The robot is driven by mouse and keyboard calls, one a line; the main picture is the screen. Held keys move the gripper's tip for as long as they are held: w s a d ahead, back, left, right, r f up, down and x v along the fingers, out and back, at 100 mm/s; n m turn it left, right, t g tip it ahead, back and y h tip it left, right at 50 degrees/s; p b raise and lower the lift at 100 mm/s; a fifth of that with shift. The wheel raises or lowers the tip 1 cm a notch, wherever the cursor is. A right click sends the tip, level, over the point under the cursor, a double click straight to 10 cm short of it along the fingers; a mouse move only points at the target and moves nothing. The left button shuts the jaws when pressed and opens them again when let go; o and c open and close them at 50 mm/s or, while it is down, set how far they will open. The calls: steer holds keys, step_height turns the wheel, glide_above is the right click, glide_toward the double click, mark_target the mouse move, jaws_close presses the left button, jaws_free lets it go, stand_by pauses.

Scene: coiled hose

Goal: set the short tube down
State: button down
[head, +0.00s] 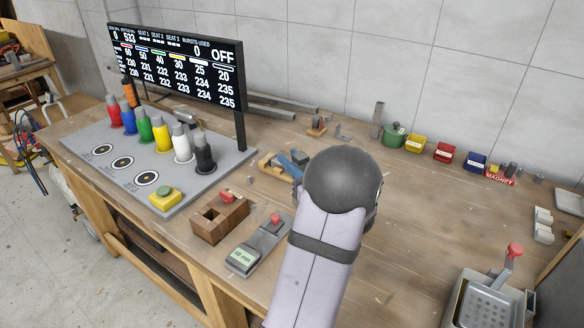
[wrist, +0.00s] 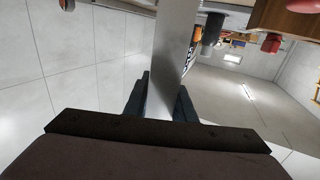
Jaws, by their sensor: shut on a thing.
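In the wrist view, my gripper (wrist: 162,98) has its two dark fingers closed on a smooth grey metal piece, the short tube (wrist: 176,45). The tube runs from between the fingers up to the top edge of the picture, where its far end is cut off. Whether it touches anything there cannot be told. In the head view my own arm, with its dark round joint, covers the gripper and the tube.
The wooden bench (head: 400,230) has free room right of my arm. Left stand a grey board with coloured bottles (head: 160,130), a wooden block (head: 218,216) and a scale-like device (head: 258,245). A metal tray (head: 485,300) is front right; small bins (head: 445,152) line the back.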

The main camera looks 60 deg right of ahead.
steer(key=shift+f, duration=1.4)
steer(key=shift+f, duration=0.1)
steer(key=c, duration=1.5)
jaws_free()
steer(key=b+v, duration=0.2)
steer(key=v, duration=1)
